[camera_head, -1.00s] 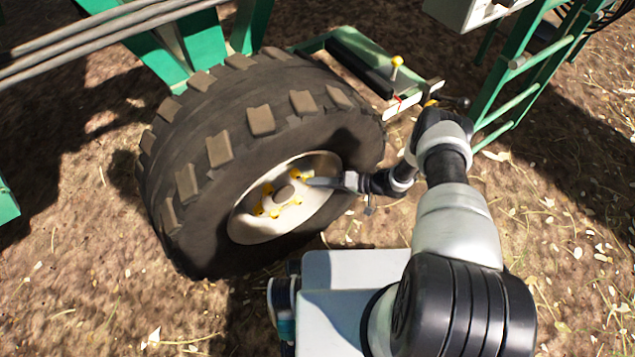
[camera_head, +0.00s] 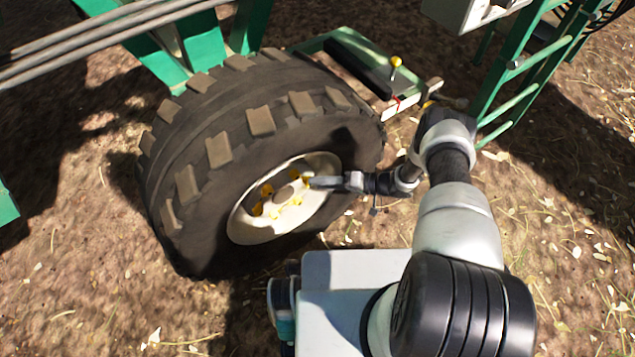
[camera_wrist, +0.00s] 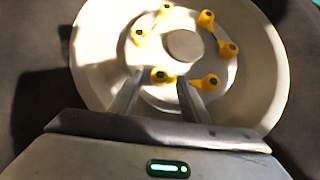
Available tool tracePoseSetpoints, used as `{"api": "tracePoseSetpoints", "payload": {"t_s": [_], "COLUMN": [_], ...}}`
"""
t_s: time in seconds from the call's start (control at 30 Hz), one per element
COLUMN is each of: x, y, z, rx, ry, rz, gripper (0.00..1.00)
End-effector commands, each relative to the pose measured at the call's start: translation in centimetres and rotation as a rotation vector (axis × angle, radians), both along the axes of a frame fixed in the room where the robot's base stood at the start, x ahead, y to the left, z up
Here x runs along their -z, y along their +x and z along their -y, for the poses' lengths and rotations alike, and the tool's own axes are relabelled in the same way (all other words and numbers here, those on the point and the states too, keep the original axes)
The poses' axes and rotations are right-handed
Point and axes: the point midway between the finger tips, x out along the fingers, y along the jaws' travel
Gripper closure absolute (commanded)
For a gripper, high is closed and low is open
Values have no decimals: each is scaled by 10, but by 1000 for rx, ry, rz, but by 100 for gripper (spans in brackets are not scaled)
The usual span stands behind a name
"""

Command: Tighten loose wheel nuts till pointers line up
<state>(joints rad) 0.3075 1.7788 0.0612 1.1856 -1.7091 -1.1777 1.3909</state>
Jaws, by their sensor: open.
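The wheel (camera_head: 230,150) is a large black tyre with a cream rim (camera_head: 250,228). Several yellow pointers sit on nuts around its hub (camera_wrist: 184,45). In the wrist view, one yellow pointer (camera_wrist: 206,19) is at the upper right, one (camera_wrist: 207,82) at the lower right, and one (camera_wrist: 138,36) at the left. My gripper (camera_head: 312,182) reaches in from the right, in front of the rim. In the wrist view my gripper (camera_wrist: 158,80) is open, and a yellow pointer (camera_wrist: 160,74) shows between its two fingers near the tips. Whether the fingers touch it, I cannot tell.
A green frame (camera_head: 335,48) with a yellow-knobbed lever (camera_head: 395,68) stands behind the wheel. A green ladder (camera_head: 510,85) is at the upper right. Grey pipes (camera_head: 100,35) cross the upper left. Bare ground (camera_head: 560,230) is clear on the right.

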Motion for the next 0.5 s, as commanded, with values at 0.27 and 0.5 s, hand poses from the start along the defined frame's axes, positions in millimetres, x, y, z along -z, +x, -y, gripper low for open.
{"api": "tracePoseSetpoints", "payload": {"t_s": [0.27, 0.5], "x": [-25, -43], "y": [-15, -28], "z": [62, 111], "rx": [2, 2], "ry": [-2, -2], "rz": [1, 1], "gripper": [57, 57]}}
